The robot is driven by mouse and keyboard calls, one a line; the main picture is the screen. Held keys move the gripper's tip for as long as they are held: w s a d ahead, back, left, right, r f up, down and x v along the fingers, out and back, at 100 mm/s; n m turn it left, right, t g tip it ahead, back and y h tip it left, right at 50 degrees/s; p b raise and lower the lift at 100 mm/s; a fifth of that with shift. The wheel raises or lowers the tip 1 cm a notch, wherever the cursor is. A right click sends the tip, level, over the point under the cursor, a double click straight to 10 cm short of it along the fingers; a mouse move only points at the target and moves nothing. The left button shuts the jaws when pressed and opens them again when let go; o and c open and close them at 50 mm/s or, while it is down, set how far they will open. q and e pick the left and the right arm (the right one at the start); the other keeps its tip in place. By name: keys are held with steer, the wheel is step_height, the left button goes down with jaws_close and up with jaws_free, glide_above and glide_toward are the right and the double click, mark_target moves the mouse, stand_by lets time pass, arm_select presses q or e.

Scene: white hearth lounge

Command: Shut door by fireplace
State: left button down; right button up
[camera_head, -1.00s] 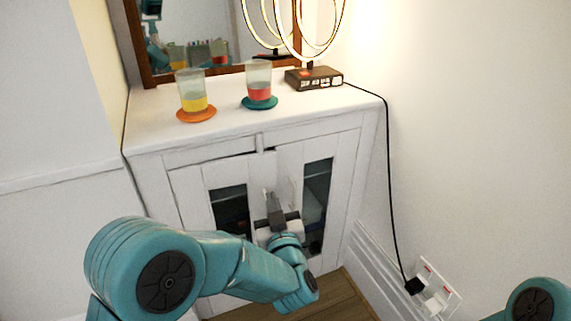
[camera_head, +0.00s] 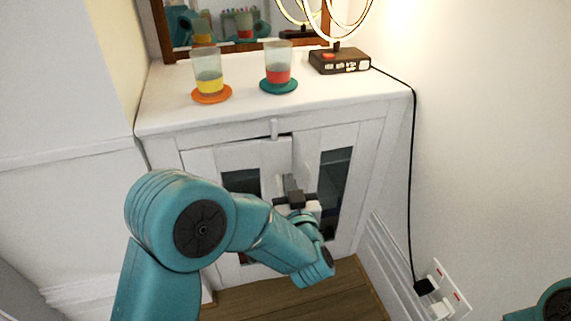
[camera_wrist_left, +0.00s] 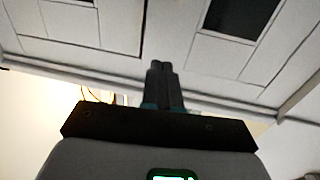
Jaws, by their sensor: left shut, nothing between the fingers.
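The white cabinet (camera_head: 160,150) has two doors with dark glass panes. Its left door (camera_head: 205,163) stands slightly ajar, with a dark gap along its top inner corner. The right door (camera_head: 362,150) looks about flush with the frame. In the wrist view a dark gap (camera_wrist_left: 143,28) runs between the two doors. My left gripper (camera_head: 291,182) is shut and empty, in front of where the doors meet. Its fingertips (camera_wrist_left: 159,64) point towards the doors; I cannot tell whether they touch. The arm hides the lower left door. My right gripper is out of view.
On the cabinet top (camera_head: 170,110) stand a yellow-filled glass (camera_head: 208,72), a red-filled glass (camera_head: 278,65) and a ring lamp (camera_head: 340,60). The lamp's cord (camera_head: 411,180) runs down to a wall socket (camera_head: 447,290). A wall stands close at right. Wooden floor (camera_head: 300,300) lies below.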

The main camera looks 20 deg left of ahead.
mark_target(282, 155)
arm_select(q)
steer(key=b+x, duration=0.1)
steer(key=x, duration=0.6)
steer(key=shift+w+a+r, duration=0.1)
steer(key=shift+w, duration=0.25)
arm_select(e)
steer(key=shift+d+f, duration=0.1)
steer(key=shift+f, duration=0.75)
arm_select(q)
steer(key=shift+w, duration=0.1)
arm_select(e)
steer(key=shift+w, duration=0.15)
